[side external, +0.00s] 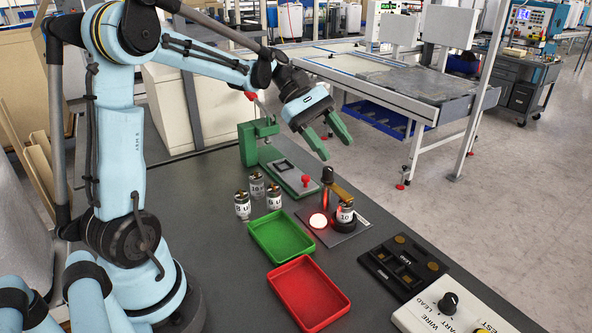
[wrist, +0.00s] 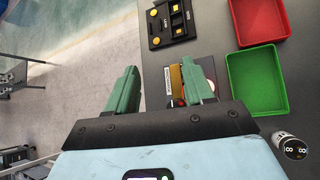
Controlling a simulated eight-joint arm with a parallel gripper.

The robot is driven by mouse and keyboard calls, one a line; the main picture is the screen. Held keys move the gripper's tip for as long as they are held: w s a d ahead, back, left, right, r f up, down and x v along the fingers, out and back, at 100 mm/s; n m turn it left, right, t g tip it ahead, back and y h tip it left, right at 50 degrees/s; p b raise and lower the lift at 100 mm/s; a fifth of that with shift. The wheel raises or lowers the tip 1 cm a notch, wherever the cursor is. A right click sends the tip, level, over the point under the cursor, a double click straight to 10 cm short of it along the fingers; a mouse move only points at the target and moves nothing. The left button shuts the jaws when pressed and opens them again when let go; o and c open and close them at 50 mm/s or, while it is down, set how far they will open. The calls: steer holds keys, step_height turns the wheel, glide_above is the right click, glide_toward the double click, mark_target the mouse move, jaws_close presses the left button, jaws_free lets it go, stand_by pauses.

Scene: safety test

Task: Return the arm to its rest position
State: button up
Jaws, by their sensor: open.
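My gripper (side external: 334,137) has green fingers and hangs in the air over the far side of the dark table (side external: 180,185). Its fingers are spread apart with nothing between them. In the wrist view the two green fingers of my gripper (wrist: 162,85) also stand apart and empty. Below it is a dark plate (side external: 335,232) with a glowing lamp (side external: 318,221) and a cylinder marked 10 (side external: 345,211). In the wrist view the fingers partly hide this plate.
A green press-like fixture (side external: 247,145) stands near my forearm. Several small cylinders (side external: 257,185) stand beside a green tray (side external: 281,237) and a red tray (side external: 308,294). A black LEAD box (side external: 404,267) and a white knob panel (side external: 447,304) lie at the right. Air right of my gripper is clear.

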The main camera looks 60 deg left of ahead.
steer(key=s+d+f+m+t+y, duration=0.2)
steer(key=s+d+m+y, duration=0.1)
steer(key=m, duration=0.5)
steer(key=s+d+f+m+t+y, duration=0.2)
steer(key=s+d+m+y, duration=0.1)
steer(key=s+m+y, duration=0.3)
steer(key=s+m, duration=0.1)
steer(key=m, duration=0.1)
steer(key=shift+s+m, duration=0.4)
